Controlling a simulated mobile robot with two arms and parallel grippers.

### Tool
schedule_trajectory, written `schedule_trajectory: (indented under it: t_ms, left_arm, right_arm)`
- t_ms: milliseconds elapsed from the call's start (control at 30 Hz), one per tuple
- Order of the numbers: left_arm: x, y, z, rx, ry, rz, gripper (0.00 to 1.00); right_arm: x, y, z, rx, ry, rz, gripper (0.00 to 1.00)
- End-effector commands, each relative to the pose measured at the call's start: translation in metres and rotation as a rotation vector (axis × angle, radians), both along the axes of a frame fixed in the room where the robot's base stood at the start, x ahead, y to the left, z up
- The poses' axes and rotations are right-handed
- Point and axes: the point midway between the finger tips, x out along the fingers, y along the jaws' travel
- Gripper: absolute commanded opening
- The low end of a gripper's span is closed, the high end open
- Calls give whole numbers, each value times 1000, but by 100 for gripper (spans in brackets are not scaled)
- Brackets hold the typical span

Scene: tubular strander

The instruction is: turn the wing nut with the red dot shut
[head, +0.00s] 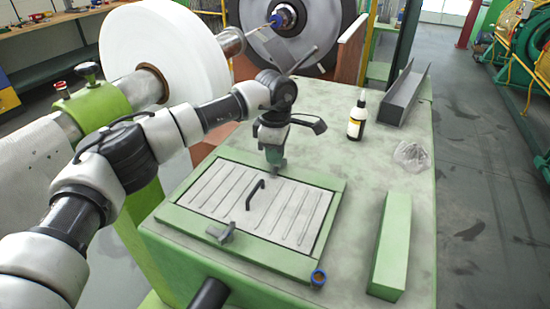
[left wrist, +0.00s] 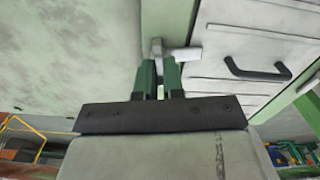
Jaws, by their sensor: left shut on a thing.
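A pale slatted cover (head: 228,199) with a black handle (head: 255,193) lies in a green frame (head: 180,216) on the table. One grey wing nut (head: 221,232) sits on the frame's near side. My left gripper (head: 274,160) points down at the far side, shut on another wing nut (left wrist: 185,54). In the left wrist view the green fingers (left wrist: 159,70) close around this nut, and its light grey wing reaches toward the cover's edge. The fingers hide part of it. I see no red dot on either nut in these frames. My right gripper is out of view.
A dark bottle (head: 356,116), a clear crumpled bag (head: 411,155), a grey channel (head: 404,94) and a green bar (head: 390,245) are on the table right of the cover. A large white reel (head: 160,45) stands left.

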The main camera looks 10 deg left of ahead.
Motion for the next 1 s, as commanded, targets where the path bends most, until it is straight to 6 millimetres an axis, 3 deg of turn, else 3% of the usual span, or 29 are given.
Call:
schedule_trajectory:
  t_ms: [400,933,967,1000]
  left_arm:
    - [1,-1,1,-3,-3,-170,0]
    - [2,-1,2,-3,-4,-191,0]
    - [2,-1,2,-3,-4,-191,13]
    - [2,-1,2,-2,-4,-190,19]
  right_arm:
    - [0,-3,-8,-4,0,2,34]
    - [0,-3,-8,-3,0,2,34]
    - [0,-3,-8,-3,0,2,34]
    - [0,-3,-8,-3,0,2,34]
